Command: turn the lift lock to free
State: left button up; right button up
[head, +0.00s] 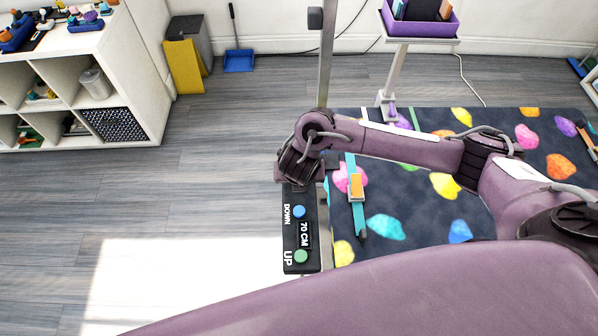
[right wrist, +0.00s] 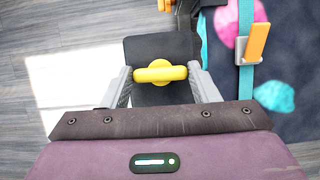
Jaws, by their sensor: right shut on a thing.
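The lift lock is a yellow knob (right wrist: 161,66) with a bar-shaped handle on a black plate (right wrist: 150,46). In the right wrist view its bar lies crosswise, level in the picture. My right gripper (right wrist: 160,77) is shut on the knob, with one grey finger at each end of the bar. In the head view my right gripper (head: 298,180) is at the upper end of the black control panel (head: 289,254) and hides the knob. I see no lock markings. My left gripper is not in view.
The panel has a blue button (head: 299,211) by DOWN, a green button (head: 301,256) by UP and a "70 CM" display (head: 305,234). A metal post (head: 325,62) stands behind. Open floor lies left.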

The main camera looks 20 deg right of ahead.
jog(key=o, duration=1)
jog(key=p+v, duration=0.5)
jog(key=v, duration=0.3)
jog(key=shift+f, duration=0.1)
